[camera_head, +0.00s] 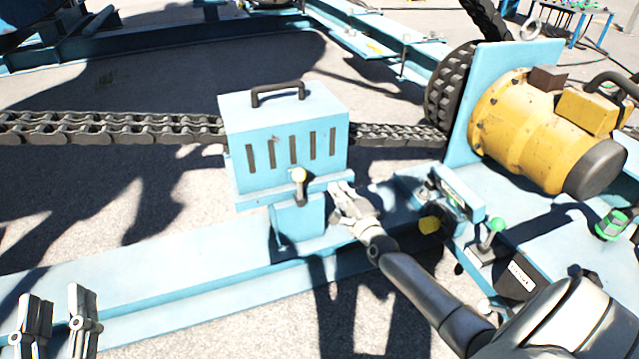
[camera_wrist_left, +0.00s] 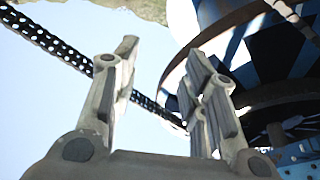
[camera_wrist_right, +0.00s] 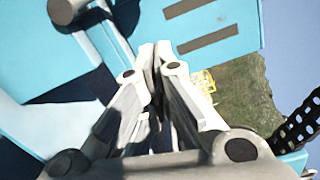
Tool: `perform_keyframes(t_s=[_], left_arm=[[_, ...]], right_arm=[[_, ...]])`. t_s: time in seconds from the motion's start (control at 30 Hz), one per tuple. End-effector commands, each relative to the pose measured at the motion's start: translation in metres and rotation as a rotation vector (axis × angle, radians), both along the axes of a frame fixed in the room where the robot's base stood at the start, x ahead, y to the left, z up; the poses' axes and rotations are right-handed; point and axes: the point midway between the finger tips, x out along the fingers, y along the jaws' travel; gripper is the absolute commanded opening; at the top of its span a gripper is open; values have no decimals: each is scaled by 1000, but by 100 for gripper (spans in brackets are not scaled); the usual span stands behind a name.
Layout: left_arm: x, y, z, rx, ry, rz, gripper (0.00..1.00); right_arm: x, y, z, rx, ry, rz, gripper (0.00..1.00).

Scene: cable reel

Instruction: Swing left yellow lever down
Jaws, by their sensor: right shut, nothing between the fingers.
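My right gripper (camera_head: 338,192) is shut and empty, just right of the lever at the box's lower front edge. In the right wrist view its fingertips (camera_wrist_right: 156,50) meet in front of the blue box face (camera_wrist_right: 215,25); whether they touch the box cannot be told. My left gripper (camera_head: 57,318) is open and empty at the bottom left, far from the lever. The left wrist view also shows its spread fingers (camera_wrist_left: 160,65).
A chain (camera_head: 110,128) runs through the box toward a sprocket (camera_head: 455,85) and a yellow motor (camera_head: 530,130). Another yellow knob (camera_head: 429,224) and a green-knobbed lever (camera_head: 493,228) sit right of my right gripper. A blue beam (camera_head: 150,285) crosses below the box.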

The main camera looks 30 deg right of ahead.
Motion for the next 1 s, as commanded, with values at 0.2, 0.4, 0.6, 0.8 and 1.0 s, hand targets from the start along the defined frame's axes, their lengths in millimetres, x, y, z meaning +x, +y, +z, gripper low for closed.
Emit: perform_keyframes(t_s=[0.2,0.4,0.6,0.8,1.0], left_arm=[[-14,-1,31,-54,-191,-12,40],[-33,0,57,-103,-363,-20,40],[-21,-1,46,-72,-259,-15,40],[-13,-1,33,-51,-183,-10,40],[-12,-1,29,-46,-168,-10,40]], right_arm=[[24,-4,-1,0,-1,0,0],[42,-8,-1,-1,-1,0,0],[53,14,6,4,-1,0,0],[58,26,8,1,1,0,0],[59,28,8,-1,1,0,0]])
